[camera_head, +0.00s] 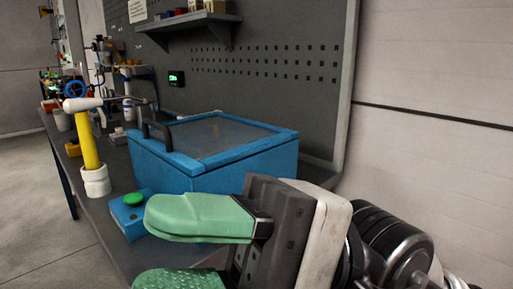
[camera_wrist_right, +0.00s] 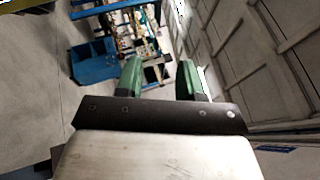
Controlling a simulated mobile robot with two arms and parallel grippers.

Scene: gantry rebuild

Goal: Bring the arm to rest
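My right gripper (camera_head: 150,248) comes in from the lower right of the head view, in front of the workbench. Its two green fingers are apart, with nothing seen between them. In the right wrist view the same gripper (camera_wrist_right: 160,76) shows both green fingers spread, with an empty gap. The lower finger is partly cut off by the bottom edge of the head view. My left gripper is in neither view.
A blue box (camera_head: 160,170) with a clear lid stands on the bench (camera_head: 88,205) behind the gripper. A small blue box with a green button (camera_head: 134,199) sits close to the fingers. A yellow-handled hammer (camera_head: 87,140) stands in a white cup (camera_head: 95,182). Open floor (camera_head: 35,230) lies left.

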